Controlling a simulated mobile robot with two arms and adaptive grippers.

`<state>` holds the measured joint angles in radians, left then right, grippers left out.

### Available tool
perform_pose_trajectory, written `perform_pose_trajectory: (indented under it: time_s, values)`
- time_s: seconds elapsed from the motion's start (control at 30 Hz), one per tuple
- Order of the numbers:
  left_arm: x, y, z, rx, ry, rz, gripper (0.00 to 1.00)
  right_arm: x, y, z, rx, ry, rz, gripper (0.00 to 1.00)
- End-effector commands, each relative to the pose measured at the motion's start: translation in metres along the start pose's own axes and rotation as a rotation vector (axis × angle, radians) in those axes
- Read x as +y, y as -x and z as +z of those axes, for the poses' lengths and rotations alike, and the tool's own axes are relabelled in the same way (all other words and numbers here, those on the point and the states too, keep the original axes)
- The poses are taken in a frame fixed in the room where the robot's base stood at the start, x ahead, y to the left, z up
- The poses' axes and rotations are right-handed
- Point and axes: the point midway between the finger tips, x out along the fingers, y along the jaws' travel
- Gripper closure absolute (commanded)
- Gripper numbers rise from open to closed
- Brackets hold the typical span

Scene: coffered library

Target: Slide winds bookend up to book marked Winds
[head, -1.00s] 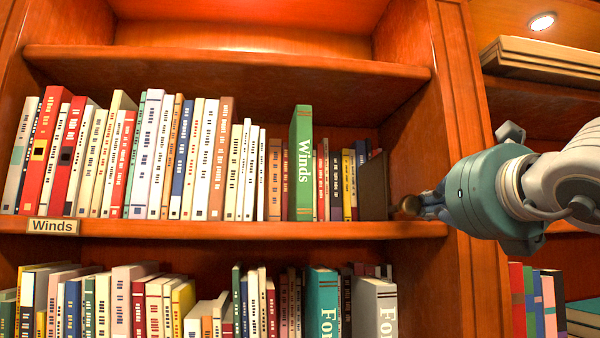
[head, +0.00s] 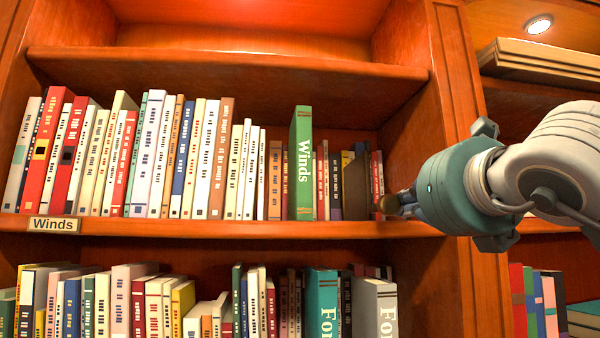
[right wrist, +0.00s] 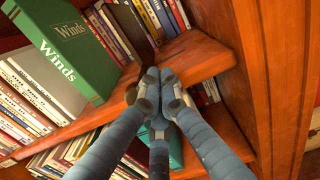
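The green book marked Winds (head: 301,165) stands upright on the middle shelf; it also shows in the right wrist view (right wrist: 68,50). The dark brown bookend (head: 356,188) stands to its right with a clear gap between them. In the right wrist view the bookend (right wrist: 135,30) is a dark panel beyond my fingertips. My right gripper (head: 392,204) has its fingers together, and its tips are at a round brown part on the bookend's right side. The fingers (right wrist: 158,76) converge in the wrist view. Whether they touch the bookend is hard to tell. My left gripper is out of view.
Small books (head: 335,180) stand deeper on the shelf, behind the gap and the bookend. A long row of books (head: 150,155) fills the left side. The shelf's right side wall (head: 420,140) is close to my right arm. A Winds label (head: 54,225) is on the shelf edge.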

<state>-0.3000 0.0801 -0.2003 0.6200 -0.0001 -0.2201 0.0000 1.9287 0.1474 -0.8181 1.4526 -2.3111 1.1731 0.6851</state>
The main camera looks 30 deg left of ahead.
Motion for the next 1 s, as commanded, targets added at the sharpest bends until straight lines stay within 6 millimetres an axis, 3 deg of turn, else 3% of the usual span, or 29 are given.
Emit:
perform_pose_trajectory:
  time_s: [1.0]
  values:
    - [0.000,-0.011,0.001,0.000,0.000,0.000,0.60,0.039,0.000,-0.001,0.001,0.002,0.004,1.00]
